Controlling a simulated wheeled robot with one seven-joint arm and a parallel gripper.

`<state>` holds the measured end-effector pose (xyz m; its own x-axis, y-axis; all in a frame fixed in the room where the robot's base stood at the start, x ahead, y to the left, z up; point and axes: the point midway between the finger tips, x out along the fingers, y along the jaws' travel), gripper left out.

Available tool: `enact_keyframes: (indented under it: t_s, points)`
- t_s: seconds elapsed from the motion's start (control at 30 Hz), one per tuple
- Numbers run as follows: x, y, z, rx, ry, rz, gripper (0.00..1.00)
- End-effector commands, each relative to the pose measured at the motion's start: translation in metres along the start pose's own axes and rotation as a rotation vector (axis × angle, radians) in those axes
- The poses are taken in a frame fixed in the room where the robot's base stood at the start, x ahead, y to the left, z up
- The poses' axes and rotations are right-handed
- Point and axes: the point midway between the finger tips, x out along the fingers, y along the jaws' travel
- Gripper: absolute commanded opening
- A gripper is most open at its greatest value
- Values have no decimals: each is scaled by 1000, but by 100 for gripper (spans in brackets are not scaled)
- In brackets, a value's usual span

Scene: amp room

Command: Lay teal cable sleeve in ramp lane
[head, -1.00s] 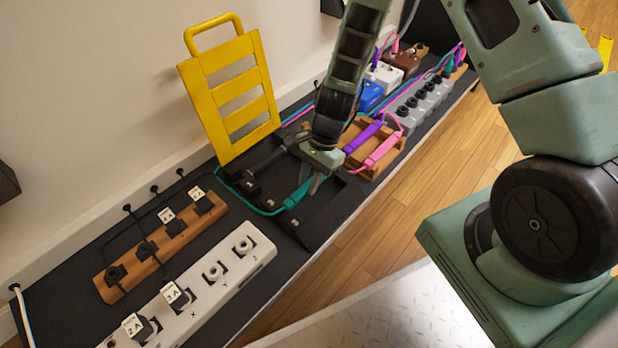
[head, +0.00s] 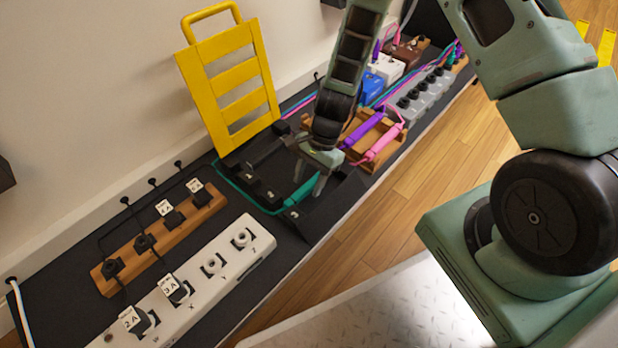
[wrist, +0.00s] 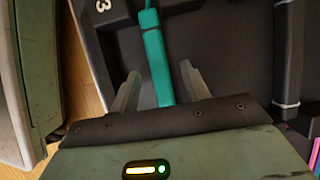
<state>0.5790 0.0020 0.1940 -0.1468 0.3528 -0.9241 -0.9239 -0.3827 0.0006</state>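The teal cable sleeve (head: 302,194) lies on the black ramp-like holder (head: 340,207), its thin teal cable looping back to the left. In the wrist view the teal sleeve (wrist: 154,62) runs between my two fingers. My gripper (head: 321,186) is open over the sleeve, with a gap at each side of it in the wrist view (wrist: 160,88). The sleeve's near end is hidden behind the gripper body. A white "3" (wrist: 102,5) marks a dark part left of the sleeve. I cannot tell which part is the ramp lane.
A wooden rack (head: 356,154) carries a purple sleeve (head: 363,127) and a pink sleeve (head: 384,143) just to the right. A yellow slatted panel (head: 232,90) stands behind. A white socket strip (head: 205,285) and a wooden plug strip (head: 157,240) lie to the left.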

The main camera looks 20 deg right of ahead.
Motion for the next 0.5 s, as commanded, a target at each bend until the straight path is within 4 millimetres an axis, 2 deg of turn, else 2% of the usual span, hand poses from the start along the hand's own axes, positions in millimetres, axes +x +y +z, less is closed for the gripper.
enact_keyframes:
  t_s: [0.27, 0.37, 0.5]
  points:
    - [-2, 0, 0, 0, 0, 0, 46]
    - [-10, 0, 1, 0, 1, -1, 46]
    - [-34, 0, 2, 1, 1, -2, 46]
